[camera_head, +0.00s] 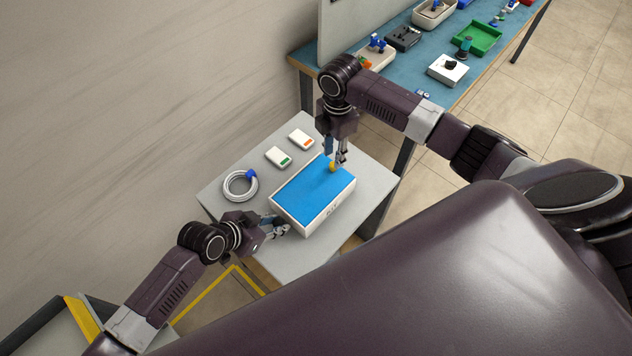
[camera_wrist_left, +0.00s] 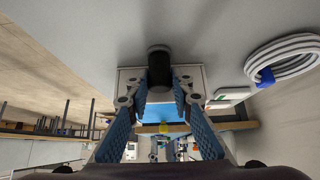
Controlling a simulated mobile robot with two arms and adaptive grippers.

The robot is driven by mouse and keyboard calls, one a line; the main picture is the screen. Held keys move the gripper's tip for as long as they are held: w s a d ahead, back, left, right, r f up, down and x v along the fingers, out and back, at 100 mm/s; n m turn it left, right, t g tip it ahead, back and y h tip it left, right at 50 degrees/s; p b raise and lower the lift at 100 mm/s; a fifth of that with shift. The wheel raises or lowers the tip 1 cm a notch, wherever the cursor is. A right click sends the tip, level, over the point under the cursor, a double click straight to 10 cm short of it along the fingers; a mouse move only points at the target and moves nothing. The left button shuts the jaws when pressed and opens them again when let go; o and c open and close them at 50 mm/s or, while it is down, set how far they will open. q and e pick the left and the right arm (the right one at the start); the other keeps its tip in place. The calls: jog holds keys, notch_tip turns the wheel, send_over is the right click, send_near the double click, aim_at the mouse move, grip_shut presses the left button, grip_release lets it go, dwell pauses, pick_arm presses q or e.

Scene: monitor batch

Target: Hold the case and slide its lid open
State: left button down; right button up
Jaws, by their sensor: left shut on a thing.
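The white case (camera_head: 312,219) stands on the small grey table, with a flat blue lid (camera_head: 314,192) covering its top. A yellow knob (camera_head: 333,168) stands on the lid near its far edge. My left gripper (camera_head: 284,230) is at the case's left end. In the left wrist view, its fingers (camera_wrist_left: 165,100) are shut on a black cylindrical handle (camera_wrist_left: 186,76) in front of the case (camera_wrist_left: 131,75). My right gripper (camera_head: 336,160) points down at the yellow knob. Its fingers look apart, with the tips close above or around the knob; contact is unclear.
A coiled white cable (camera_head: 240,186) with a blue tie and two small white boxes, one green-marked (camera_head: 278,156) and one orange-marked (camera_head: 301,139), lie beside the case. A blue-topped bench (camera_head: 420,75) behind holds a green tray (camera_head: 478,38) and other items. The small table's right corner is clear.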

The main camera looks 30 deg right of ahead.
aim_at(333, 163)
jog(key=shift+f, duration=1.9)
grip_shut()
jog(key=w+d, duration=0.2)
jog(key=d, duration=0.6)
jog(key=w+d, duration=0.3)
jog(key=d, duration=0.5)
jog(key=shift+w, duration=0.3)
dwell(0.4)
jog(key=shift+w+d+r, duration=0.1)
jog(key=shift+d, duration=0.2)
dwell(0.4)
jog(key=shift+o, duration=1.2)
grip_release()
notch_tip(333, 163, up, 12)
